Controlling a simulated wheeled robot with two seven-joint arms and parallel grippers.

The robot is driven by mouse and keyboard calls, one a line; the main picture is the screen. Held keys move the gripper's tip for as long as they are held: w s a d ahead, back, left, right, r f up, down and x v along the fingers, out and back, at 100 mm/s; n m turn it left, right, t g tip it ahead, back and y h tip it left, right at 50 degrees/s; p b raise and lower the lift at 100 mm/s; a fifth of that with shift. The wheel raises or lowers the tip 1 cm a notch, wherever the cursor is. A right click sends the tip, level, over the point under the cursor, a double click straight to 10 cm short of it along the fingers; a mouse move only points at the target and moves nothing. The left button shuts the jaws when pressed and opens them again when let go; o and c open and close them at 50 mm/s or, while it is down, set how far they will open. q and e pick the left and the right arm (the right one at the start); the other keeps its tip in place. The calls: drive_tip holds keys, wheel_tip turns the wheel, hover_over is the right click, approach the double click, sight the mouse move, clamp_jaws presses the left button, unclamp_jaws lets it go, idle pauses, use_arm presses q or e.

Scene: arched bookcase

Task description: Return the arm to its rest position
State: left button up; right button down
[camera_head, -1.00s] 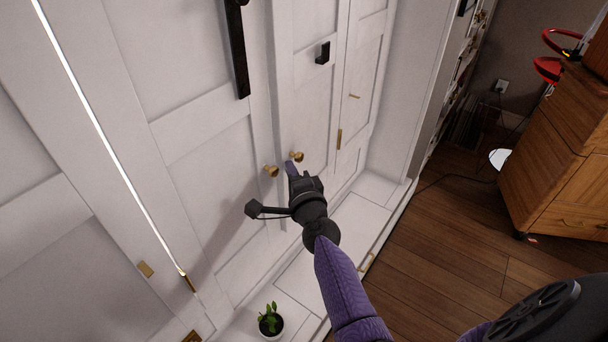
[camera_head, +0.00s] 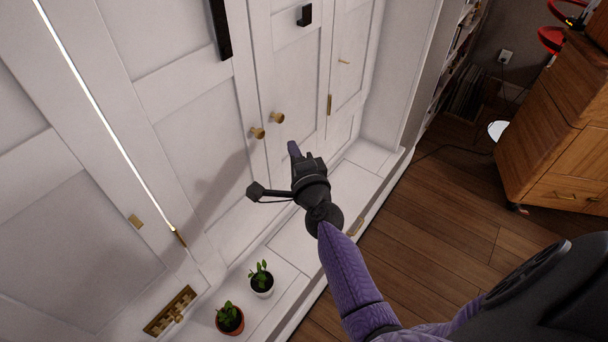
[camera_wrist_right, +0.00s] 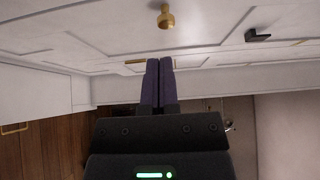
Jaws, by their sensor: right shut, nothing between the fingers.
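My right gripper (camera_head: 294,150) is in front of the white cabinet doors in the head view, below and to the right of two brass knobs (camera_head: 257,133). It is apart from them. In the right wrist view its two purple fingers (camera_wrist_right: 158,82) are together with nothing between them. A brass knob (camera_wrist_right: 166,17) shows beyond the fingertips in that view. My right arm (camera_head: 352,283) reaches in from the bottom right. My left gripper is not in view.
Two potted plants (camera_head: 261,279) stand on the white ledge (camera_head: 290,243) below the doors. Black handles (camera_head: 220,30) are on the doors. A wooden cabinet (camera_head: 560,135) stands at the right, with open wooden floor (camera_head: 430,225) between.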

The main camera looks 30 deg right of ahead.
drive_tip(key=a+v, duration=0.1)
drive_tip(key=v, duration=0.6)
drive_tip(key=s+a+f+n+g+y+b, duration=0.1)
drive_tip(key=s+a+f+n+g+y, duration=0.2)
drive_tip(key=f, duration=0.6)
drive_tip(key=s+a+f+n+g, duration=0.1)
drive_tip(key=s+f+n+g, duration=0.1)
drive_tip(key=s+f+n, duration=0.5)
drive_tip(key=s+a+f+n+g+y+b, duration=0.1)
drive_tip(key=a+f+n+g+y, duration=0.15)
drive_tip(key=f, duration=0.75)
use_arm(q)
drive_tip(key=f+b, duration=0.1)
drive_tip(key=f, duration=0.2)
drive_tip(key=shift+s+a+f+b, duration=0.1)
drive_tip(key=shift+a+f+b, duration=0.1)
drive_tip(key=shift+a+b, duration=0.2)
use_arm(e)
drive_tip(key=s+d+f+n+g+h, duration=0.1)
drive_tip(key=s+f+n+g, duration=0.3)
drive_tip(key=s, duration=0.8)
drive_tip(key=s+d+f+n+g+h, duration=0.1)
drive_tip(key=s+d+f+n+g, duration=0.1)
drive_tip(key=s+f+n+g, duration=0.3)
drive_tip(key=s+f+n, duration=0.1)
drive_tip(key=s+f, duration=0.3)
drive_tip(key=s, duration=0.4)
drive_tip(key=shift+s+d+n, duration=0.3)
drive_tip(key=shift+d+n, duration=0.05)
drive_tip(key=shift+d, duration=0.05)
